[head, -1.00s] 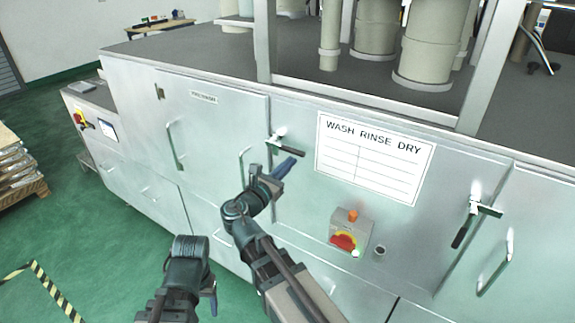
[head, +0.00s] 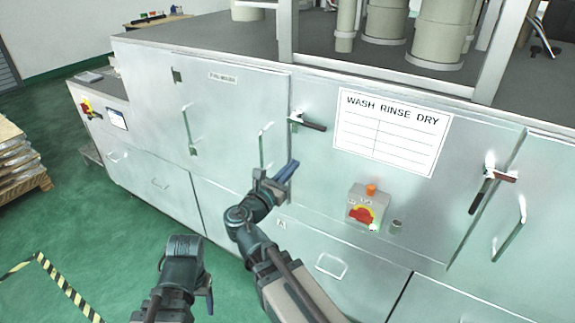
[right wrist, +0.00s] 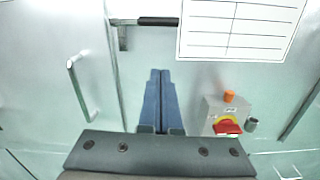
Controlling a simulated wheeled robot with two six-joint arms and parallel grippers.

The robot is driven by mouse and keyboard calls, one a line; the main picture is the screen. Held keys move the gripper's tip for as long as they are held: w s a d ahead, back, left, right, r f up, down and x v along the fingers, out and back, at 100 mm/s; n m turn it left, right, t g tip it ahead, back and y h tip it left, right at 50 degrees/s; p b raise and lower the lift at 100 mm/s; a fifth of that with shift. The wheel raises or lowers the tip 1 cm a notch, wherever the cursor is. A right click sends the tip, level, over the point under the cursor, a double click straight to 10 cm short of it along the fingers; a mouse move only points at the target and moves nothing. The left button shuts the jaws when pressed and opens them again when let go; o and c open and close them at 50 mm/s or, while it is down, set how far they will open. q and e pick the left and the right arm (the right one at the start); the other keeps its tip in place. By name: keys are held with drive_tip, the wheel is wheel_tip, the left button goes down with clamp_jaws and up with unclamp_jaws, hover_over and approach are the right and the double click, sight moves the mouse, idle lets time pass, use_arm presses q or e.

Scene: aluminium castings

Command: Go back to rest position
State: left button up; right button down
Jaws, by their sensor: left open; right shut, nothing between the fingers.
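My right gripper (head: 289,171) has blue fingers that are shut with nothing between them. In the head view it is in front of the grey washing machine (head: 225,115), below and left of a black-handled latch (head: 313,125). In the right wrist view the closed fingers (right wrist: 160,100) point up toward the same latch (right wrist: 158,21), with a visible gap between them. My left gripper (head: 209,301) is low in the head view, left of the right arm. It is open and mostly hidden behind its own wrist.
A control box (head: 367,207) with a red and yellow switch and orange lamp juts from the panel, right of my right gripper. Door handles (head: 266,146) and another latch (head: 492,177) stick out. A pallet (head: 22,165) is at far left. Green floor (head: 110,235) is clear at left.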

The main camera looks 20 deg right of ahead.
drive_tip(key=shift+s+f, duration=0.15)
drive_tip(key=shift+a, duration=0.1)
idle(0.3)
drive_tip(key=s+a+f+m+g+y, duration=0.3)
drive_tip(key=f+m, duration=0.3)
drive_tip(key=f, duration=0.1)
drive_tip(key=s+a+f+m+g+y, duration=0.2)
drive_tip(key=s+f+m+g+y, duration=0.1)
drive_tip(key=f+m, duration=0.4)
drive_tip(key=s+a+f+m+g+y, duration=0.2)
drive_tip(key=s+a+f+m+y, duration=0.1)
drive_tip(key=a, duration=0.4)
drive_tip(key=s+a+f+m+g+y, duration=0.3)
drive_tip(key=s+a+f+m+y, duration=0.1)
drive_tip(key=s+a+f, duration=0.2)
drive_tip(key=shift+s+a+m+y, duration=0.3)
drive_tip(key=shift+s+a+m, duration=0.1)
drive_tip(key=shift+s+a, duration=0.55)
